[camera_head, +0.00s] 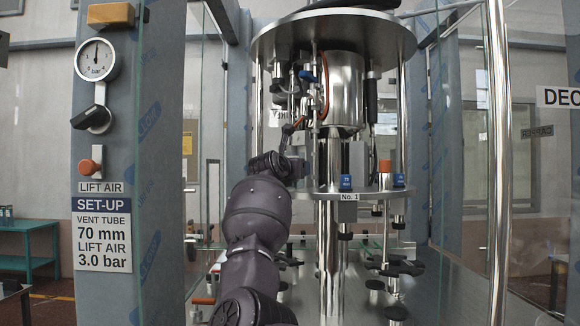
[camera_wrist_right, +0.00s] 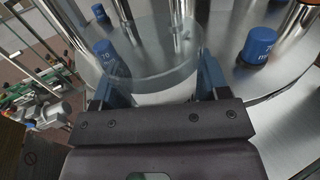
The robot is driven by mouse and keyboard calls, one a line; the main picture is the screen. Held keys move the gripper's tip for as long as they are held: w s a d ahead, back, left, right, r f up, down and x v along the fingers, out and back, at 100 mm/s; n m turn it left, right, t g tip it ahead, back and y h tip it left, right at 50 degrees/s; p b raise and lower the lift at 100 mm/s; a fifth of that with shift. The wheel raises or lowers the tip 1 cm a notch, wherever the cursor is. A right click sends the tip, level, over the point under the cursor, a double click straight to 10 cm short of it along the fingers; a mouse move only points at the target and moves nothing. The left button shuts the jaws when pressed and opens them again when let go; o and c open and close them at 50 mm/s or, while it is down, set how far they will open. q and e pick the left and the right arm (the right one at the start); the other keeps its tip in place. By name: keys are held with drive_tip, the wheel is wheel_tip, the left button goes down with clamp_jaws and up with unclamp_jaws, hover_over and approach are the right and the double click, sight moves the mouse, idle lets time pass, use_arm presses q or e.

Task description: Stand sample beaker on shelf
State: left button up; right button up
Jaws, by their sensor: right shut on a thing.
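My right gripper (camera_wrist_right: 156,82) shows in the right wrist view with a blue finger on either side of a clear glass beaker (camera_wrist_right: 155,62). It is shut on the beaker, whose round transparent outline shows against bright metal. The beaker is over or beside a round steel plate (camera_wrist_right: 222,35); I cannot tell whether it touches it. In the head view my dark arm reaches up to the left edge of the machine's lower plate (camera_head: 375,193), and the beaker cannot be made out there. No surface is clearly marked as the shelf. My left gripper is not in view.
Blue caps (camera_wrist_right: 258,46) stand on the steel plate close to the beaker, one cap (camera_wrist_right: 104,55) near the left finger. A steel column (camera_head: 330,240) rises behind my arm. Glass panels and a bright upright post (camera_head: 498,150) frame the machine. A gauge (camera_head: 96,60) hangs at left.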

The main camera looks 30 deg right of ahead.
drive_tip(key=shift+p+x, duration=0.65)
drive_tip(key=shift+x, duration=0.3)
drive_tip(key=shift+w+d+p, duration=0.2)
drive_tip(key=shift+d+p, duration=0.2)
drive_tip(key=shift+d, duration=0.3)
drive_tip(key=shift+s+x, duration=0.25)
drive_tip(key=shift+x, duration=1.65)
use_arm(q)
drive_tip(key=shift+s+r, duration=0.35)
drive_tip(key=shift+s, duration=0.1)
use_arm(e)
drive_tip(key=shift+d+f, duration=0.1)
drive_tip(key=shift+f, duration=0.3)
use_arm(q)
drive_tip(key=shift+b, duration=0.3)
use_arm(e)
drive_tip(key=shift+f, duration=0.25)
drive_tip(key=o, duration=1)
